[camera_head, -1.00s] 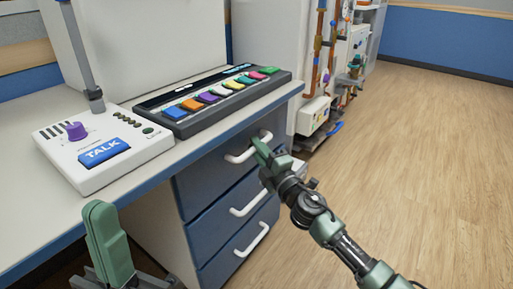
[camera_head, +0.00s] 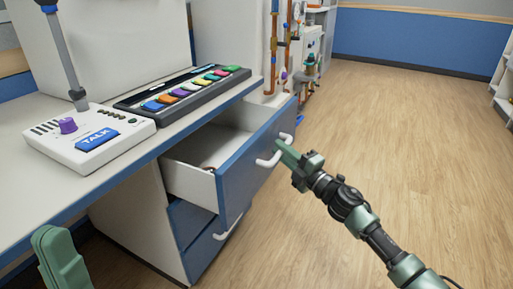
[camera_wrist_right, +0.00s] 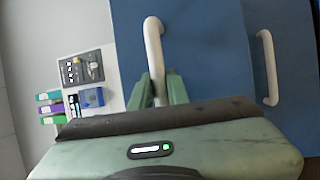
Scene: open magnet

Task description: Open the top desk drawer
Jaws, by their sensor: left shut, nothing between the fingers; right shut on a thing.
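The top desk drawer (camera_head: 247,165) is pulled well out from the desk, and its white inside shows. Its blue front carries a white handle (camera_head: 270,158). My right gripper (camera_head: 284,150) is shut on this handle; in the right wrist view the handle (camera_wrist_right: 153,45) runs between the green fingers (camera_wrist_right: 157,92). A small dark reddish item (camera_head: 209,168) lies inside the drawer, too small to identify. My left gripper (camera_head: 62,262) is at the lower left, beside the desk, shut and away from the drawer.
The desktop (camera_head: 30,110) holds a white TALK console (camera_head: 88,140) and a panel of coloured keys (camera_head: 185,90). Lower drawers with a white handle (camera_head: 228,228) sit below the open one. Pipes and equipment (camera_head: 300,50) stand behind. The wooden floor at right is clear.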

